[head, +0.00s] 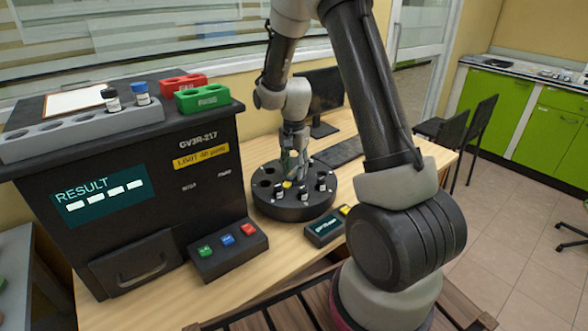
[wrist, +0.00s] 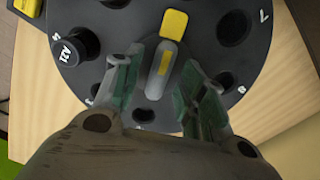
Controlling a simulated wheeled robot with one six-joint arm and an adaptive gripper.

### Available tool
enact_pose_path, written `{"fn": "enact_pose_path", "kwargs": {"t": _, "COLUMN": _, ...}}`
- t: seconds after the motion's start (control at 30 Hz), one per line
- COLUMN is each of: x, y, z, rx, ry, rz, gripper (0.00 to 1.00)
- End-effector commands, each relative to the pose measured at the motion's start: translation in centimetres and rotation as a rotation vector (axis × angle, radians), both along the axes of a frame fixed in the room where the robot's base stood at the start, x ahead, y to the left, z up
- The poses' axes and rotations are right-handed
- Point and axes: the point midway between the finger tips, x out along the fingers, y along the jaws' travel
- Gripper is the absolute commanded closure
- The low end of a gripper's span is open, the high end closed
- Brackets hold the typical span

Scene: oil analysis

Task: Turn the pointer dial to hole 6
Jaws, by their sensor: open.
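The pointer dial (wrist: 174,26) is a grey bar with a yellow end on a black round carousel (wrist: 112,25). In the wrist view its yellow end points up, with a slight lean right. My gripper (wrist: 161,66) is open, its green-padded fingers on either side of the grey bar; contact cannot be told. A number 7 shows beside a hole (wrist: 234,28) at the upper right. Hole 6's number cannot be made out. In the head view my gripper (head: 293,172) is above the carousel (head: 290,208), over the dial's yellow end (head: 287,184).
A black-capped vial (wrist: 76,45) stands in the carousel, left of the dial. The black analyser (head: 120,215) and its button box (head: 228,252) stand left of the carousel. A small display box (head: 325,228) is at its front right, a keyboard (head: 338,152) behind right.

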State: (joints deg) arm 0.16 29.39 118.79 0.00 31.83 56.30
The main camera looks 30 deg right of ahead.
Motion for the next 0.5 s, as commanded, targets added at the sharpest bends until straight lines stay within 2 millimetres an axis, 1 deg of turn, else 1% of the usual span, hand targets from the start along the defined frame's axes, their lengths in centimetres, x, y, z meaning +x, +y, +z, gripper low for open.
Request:
{"fn": "enact_pose_path", "kwargs": {"t": 0.17, "x": 0.1, "y": 0.0, "z": 3.2, "rx": 0.0, "ry": -0.006, "rz": 0.0, "gripper": 0.59}}
{"fn": "enact_pose_path", "kwargs": {"t": 0.3, "x": 0.1, "y": 0.0, "z": 6.5, "rx": 0.0, "ry": -0.006, "rz": 0.0, "gripper": 0.59}}
{"fn": "enact_pose_path", "kwargs": {"t": 0.4, "x": 0.1, "y": 0.0, "z": 8.5, "rx": 0.0, "ry": -0.005, "rz": 0.0, "gripper": 0.59}}
{"fn": "enact_pose_path", "kwargs": {"t": 0.5, "x": 0.1, "y": 0.0, "z": 10.0, "rx": 0.0, "ry": -0.004, "rz": 0.0, "gripper": 0.59}}
